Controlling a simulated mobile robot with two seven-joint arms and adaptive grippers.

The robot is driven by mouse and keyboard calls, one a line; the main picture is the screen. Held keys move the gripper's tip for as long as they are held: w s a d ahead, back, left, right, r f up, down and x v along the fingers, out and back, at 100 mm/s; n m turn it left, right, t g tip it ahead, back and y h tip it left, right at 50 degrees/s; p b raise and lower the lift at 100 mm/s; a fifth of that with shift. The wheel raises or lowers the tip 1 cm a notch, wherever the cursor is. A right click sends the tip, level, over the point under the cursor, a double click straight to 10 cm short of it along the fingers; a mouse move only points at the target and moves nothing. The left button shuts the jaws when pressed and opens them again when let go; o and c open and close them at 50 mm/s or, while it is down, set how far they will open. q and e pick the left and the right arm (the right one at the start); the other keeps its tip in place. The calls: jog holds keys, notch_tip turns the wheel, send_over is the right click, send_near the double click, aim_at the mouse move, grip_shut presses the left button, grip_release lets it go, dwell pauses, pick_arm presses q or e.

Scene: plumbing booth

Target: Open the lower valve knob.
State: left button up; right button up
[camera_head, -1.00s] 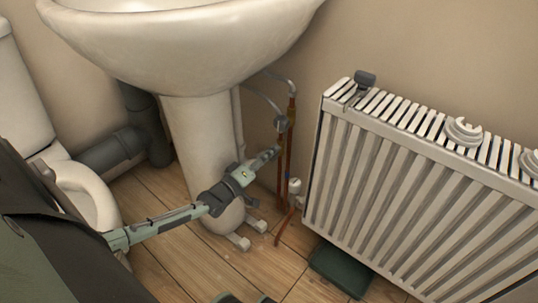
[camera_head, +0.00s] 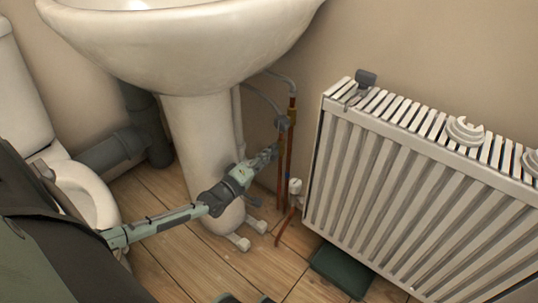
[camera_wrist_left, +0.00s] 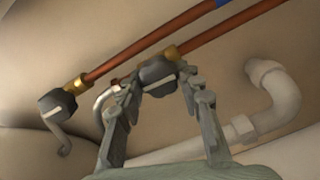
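The lower valve knob (camera_wrist_left: 158,78) is dark, with a pale stripe, on a brass fitting of a copper pipe. In the left wrist view it sits between the fingertips of my left gripper (camera_wrist_left: 160,85), which close in on both its sides. In the head view my left gripper (camera_head: 268,154) reaches the pipes beside the basin pedestal and hides this knob. The upper valve knob (camera_head: 281,122) shows just above the gripper; in the left wrist view it is the free dark knob (camera_wrist_left: 57,106) at the left.
The basin pedestal (camera_head: 196,130) stands close left of the gripper, under the basin (camera_head: 180,45). A white radiator (camera_head: 400,190) stands close on the right, with a small white radiator valve (camera_head: 295,187) near the pipes. A toilet (camera_head: 85,190) is at the left.

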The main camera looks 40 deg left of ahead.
pick_arm(q)
jog(key=o, duration=0.4)
jog(key=s+a, duration=0.1)
jog(key=s, duration=1.1)
jog(key=shift+s+d, duration=0.1)
